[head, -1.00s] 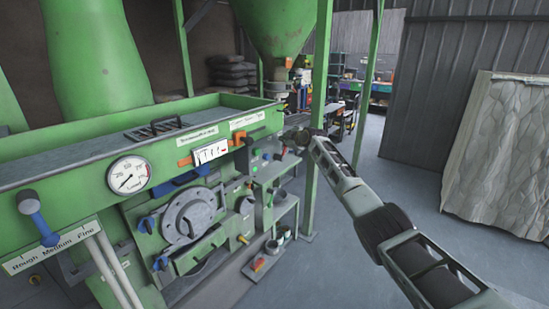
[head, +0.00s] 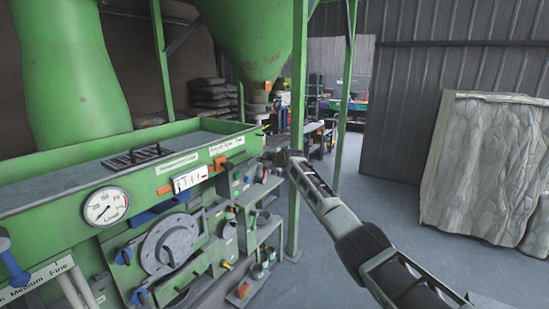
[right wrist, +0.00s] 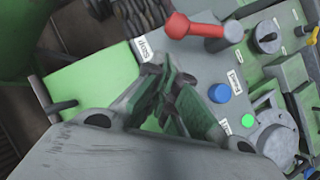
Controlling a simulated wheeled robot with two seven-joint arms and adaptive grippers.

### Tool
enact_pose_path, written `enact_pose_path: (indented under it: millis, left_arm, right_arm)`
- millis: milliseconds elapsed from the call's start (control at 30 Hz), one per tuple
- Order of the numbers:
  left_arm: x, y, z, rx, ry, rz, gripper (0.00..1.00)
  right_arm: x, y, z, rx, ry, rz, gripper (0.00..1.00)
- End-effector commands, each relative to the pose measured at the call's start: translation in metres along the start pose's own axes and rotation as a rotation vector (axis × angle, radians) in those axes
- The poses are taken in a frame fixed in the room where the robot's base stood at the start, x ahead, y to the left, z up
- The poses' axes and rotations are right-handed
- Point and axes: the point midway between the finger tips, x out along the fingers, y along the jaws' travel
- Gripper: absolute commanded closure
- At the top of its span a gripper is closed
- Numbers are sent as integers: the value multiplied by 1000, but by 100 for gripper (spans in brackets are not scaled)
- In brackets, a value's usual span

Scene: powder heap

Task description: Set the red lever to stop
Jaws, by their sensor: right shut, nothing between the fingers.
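The red lever (right wrist: 190,27) shows at the top of the right wrist view, its round knob to the left and its pivot to the right on a grey panel. A small white label (right wrist: 143,50) sits below the knob; its lettering is tilted and hard to read. My right gripper (right wrist: 172,92) is shut and empty, below the lever in that view and apart from it. In the head view, my right gripper (head: 272,157) is small beside the right end of the green machine (head: 225,142). I cannot make out the lever there. My left gripper is not in view.
A blue button (right wrist: 219,93) and a lit green button (right wrist: 247,121) sit on the panel near the fingers. A black knob (right wrist: 266,37) is right of the lever. A green post (head: 298,130) stands close behind my right arm. Open floor lies to the right.

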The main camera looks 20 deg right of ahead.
Motion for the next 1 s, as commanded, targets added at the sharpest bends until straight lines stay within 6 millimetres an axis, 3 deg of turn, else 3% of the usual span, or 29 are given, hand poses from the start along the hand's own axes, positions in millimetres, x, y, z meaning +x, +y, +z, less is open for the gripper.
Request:
enact_pose_path:
  millis: [200, 1000]
  left_arm:
    - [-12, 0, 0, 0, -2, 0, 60]
    - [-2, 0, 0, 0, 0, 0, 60]
  right_arm:
    - [-5, 6, -13, -1, 1, 1, 100]
    - [-42, 5, -10, -1, 0, 1, 100]
